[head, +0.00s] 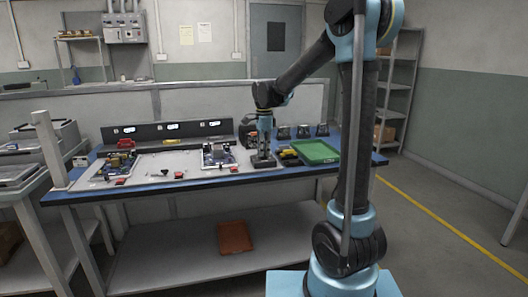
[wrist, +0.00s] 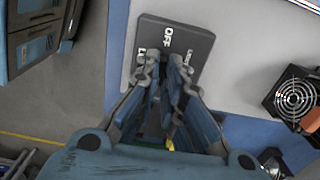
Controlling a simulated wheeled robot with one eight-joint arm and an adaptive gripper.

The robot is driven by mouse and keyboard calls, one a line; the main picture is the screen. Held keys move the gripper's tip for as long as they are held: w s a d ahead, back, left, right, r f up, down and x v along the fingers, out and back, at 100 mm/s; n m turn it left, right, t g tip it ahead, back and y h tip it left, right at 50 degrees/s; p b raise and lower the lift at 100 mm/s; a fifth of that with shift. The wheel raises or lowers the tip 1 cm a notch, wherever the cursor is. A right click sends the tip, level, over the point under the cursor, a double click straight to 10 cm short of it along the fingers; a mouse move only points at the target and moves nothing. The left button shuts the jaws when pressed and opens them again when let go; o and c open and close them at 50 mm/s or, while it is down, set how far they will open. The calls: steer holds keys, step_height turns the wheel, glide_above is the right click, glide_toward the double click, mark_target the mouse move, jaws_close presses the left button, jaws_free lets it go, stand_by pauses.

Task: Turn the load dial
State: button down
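The load dial's dark grey box (wrist: 205,42) lies under my gripper in the wrist view, with a white "OFF" and other, partly covered labels on its face. In the head view the dark box (head: 263,163) sits on the workbench, below my gripper (head: 263,153). In the wrist view my gripper (wrist: 165,62) has its two fingertips close together over the middle of the box, with a narrow dark gap between them. The dial's knob is hidden by the fingers, so I cannot tell whether they touch or grip it.
A green tray (head: 316,152) and yellow-black items (head: 289,155) lie right of the box. A circuit board (head: 217,155) lies to the left. A box with a fan (wrist: 295,98) stands close by at right in the wrist view. Grey mat (head: 190,162) is partly bare.

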steer(key=shift+n, duration=0.4)
steer(key=n, duration=0.4)
steer(key=shift+w, duration=0.1)
steer(key=n, duration=0.4)
steer(key=shift+n, duration=0.3)
steer(key=n, duration=1.9)
steer(key=shift+n, duration=0.4)
steer(key=n, duration=0.6)
steer(key=shift+n, duration=0.3)
